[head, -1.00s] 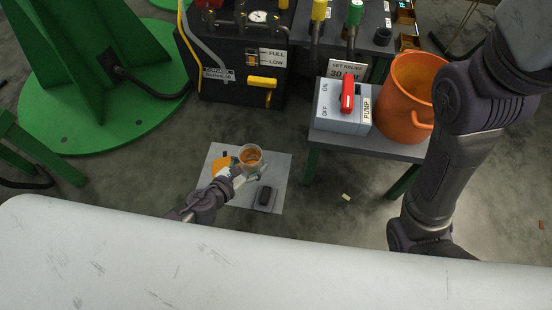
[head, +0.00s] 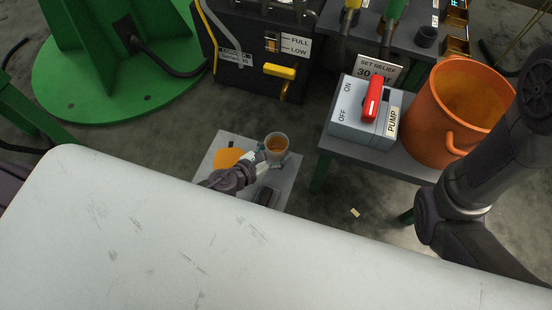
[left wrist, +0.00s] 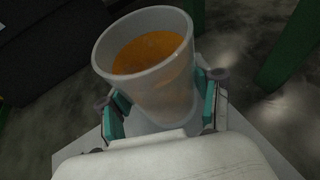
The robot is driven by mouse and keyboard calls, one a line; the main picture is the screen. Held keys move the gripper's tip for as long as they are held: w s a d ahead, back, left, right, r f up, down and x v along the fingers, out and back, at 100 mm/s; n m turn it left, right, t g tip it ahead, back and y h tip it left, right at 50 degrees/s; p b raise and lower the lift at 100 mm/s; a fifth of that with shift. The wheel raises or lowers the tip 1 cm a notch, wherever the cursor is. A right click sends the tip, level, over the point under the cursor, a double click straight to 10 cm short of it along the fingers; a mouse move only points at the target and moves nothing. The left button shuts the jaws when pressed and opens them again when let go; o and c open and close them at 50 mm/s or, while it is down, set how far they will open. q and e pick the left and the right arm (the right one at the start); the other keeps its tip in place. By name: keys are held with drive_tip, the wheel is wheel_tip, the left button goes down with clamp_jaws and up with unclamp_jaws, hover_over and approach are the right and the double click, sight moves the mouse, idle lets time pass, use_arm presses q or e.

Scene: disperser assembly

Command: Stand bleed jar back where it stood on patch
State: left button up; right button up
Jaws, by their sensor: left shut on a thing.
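The bleed jar (head: 277,143) is a clear cup with amber liquid in it, over the far right part of the pale grey patch (head: 284,187) on the floor. My left gripper (head: 265,158) is shut on the jar. In the left wrist view the jar (left wrist: 152,75) looks close to upright between the teal-edged fingers (left wrist: 161,98), one on each side. The fingers and palm hide its lower side, and I cannot tell whether its base touches the patch. My right gripper is out of view; only part of that arm shows at the right.
An orange round shape (head: 228,158) and a dark small object (head: 265,196) lie on the patch. A grey pump switch box (head: 358,123) with a red lever and an orange bucket (head: 440,130) stand on a low table to the right. A black unit (head: 250,85) stands behind.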

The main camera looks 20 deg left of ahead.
sight(270, 161)
use_arm(q)
drive_tip(key=shift+f+b, duration=1.25)
drive_tip(key=shift+f, duration=0.4)
drive_tip(key=shift+f, duration=0.1)
drive_tip(key=shift+f, duration=0.15)
drive_tip(key=o, duration=1.2)
drive_tip(key=shift+o, duration=0.2)
drive_tip(key=shift+r, duration=0.2)
drive_tip(key=shift+s+r, duration=0.15)
drive_tip(key=shift+r, duration=0.05)
drive_tip(key=p+v, duration=0.1)
drive_tip(key=v, duration=1)
drive_tip(key=shift+s+a, duration=0.2)
drive_tip(key=shift+s, duration=0.05)
drive_tip(key=shift+r, duration=0.15)
